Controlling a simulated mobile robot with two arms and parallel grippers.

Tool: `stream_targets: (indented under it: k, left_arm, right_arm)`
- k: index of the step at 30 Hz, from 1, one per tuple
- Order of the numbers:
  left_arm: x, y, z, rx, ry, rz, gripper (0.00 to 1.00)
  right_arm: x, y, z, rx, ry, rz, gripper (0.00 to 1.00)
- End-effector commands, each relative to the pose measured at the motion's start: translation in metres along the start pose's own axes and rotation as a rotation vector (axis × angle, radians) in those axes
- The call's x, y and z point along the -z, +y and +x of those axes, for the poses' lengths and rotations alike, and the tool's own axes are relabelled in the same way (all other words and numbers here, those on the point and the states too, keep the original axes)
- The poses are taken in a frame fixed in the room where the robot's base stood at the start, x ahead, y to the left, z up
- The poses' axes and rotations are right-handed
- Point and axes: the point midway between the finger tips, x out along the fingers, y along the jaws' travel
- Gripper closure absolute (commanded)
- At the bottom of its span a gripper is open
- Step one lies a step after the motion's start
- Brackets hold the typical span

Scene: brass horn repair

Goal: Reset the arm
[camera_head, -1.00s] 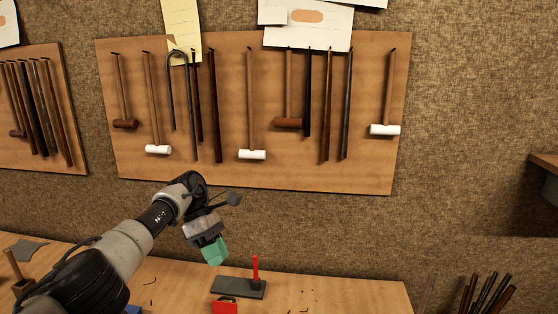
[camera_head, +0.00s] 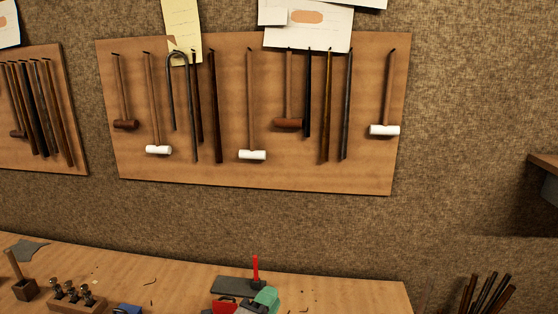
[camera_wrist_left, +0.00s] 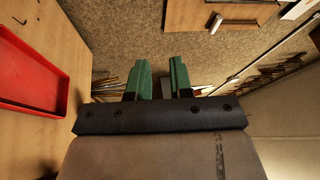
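The rest of my left arm is out of that view. In the left wrist view, the gripper's two green fingers (camera_wrist_left: 160,78) stand apart with nothing between them, so it is open and empty. My right gripper is in neither view.
A red tray (camera_wrist_left: 62,88) is left of the fingers in the wrist view. Hammers and rods hang on a wooden wall board (camera_head: 230,110).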

Motion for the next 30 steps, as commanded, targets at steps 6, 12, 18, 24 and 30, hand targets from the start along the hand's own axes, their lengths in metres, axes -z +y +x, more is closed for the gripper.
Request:
stream_targets:
  k: [6, 12, 18, 24, 30]
  left_arm:
    - [-0.051, 0.047, -0.128, -0.256, -0.548, -0.62, 0.79]
    - [-0.051, 0.071, -0.24, -0.457, -0.919, -0.993, 0.79]
    - [-0.036, 0.073, -0.309, -0.585, -1.135, -1.172, 0.79]
    - [-0.019, 0.067, -0.361, -0.686, -1.298, -1.283, 0.79]
    - [-0.007, 0.071, -0.395, -0.761, -1.412, -1.344, 0.79]
  right_arm:
    - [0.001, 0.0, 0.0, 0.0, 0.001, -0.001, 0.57]
    - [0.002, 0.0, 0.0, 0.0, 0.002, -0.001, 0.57]
    - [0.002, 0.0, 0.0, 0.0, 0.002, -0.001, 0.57]
    - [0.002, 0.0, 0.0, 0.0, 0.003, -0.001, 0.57]
    - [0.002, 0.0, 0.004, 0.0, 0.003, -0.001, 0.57]
